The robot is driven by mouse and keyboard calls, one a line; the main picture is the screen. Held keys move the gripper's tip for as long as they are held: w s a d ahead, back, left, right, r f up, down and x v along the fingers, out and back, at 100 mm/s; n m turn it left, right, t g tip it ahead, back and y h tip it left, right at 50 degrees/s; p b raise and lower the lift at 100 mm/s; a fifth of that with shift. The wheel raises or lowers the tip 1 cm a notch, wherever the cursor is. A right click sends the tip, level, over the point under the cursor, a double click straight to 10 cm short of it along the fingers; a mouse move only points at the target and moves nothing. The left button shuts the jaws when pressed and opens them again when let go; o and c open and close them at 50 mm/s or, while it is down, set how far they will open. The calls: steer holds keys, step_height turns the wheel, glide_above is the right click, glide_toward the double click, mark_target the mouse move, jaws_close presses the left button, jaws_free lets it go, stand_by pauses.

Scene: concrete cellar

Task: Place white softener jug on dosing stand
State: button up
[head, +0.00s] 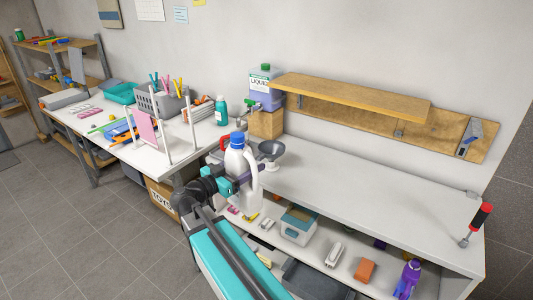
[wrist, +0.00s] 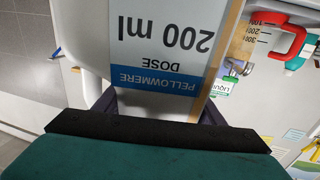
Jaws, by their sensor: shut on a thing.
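The white softener jug (head: 238,160) has a blue cap and a side handle. It is upright in my gripper (head: 240,180), in front of the bench's left end. In the wrist view its label (wrist: 165,40) reads "Pellowmere dose 200 ml", upside down. My gripper (wrist: 158,105) is shut around the jug's body there. The jug's base is partly over the lower shelf in the head view; I cannot tell its height. A wooden block (head: 265,123) at the back left bears a "LIQUID" container (head: 265,85) with a tap. I cannot tell surely which thing is the dosing stand.
A grey funnel (head: 271,149) stands right behind the jug. A red-handled measuring cup (wrist: 283,35) is close by.

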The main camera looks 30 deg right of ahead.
steer(key=a+f+n+t+y, duration=0.1)
steer(key=a+f+n+t, duration=0.1)
steer(key=a, duration=0.7)
steer(key=a+f+n+t+y, duration=0.2)
steer(key=a+f+t, duration=0.2)
steer(key=a+f, duration=0.3)
steer(key=shift+s+a+n, duration=0.25)
steer(key=shift+a+n, duration=0.15)
steer(key=shift+a, duration=1.1)
steer(key=shift+s+f, duration=0.1)
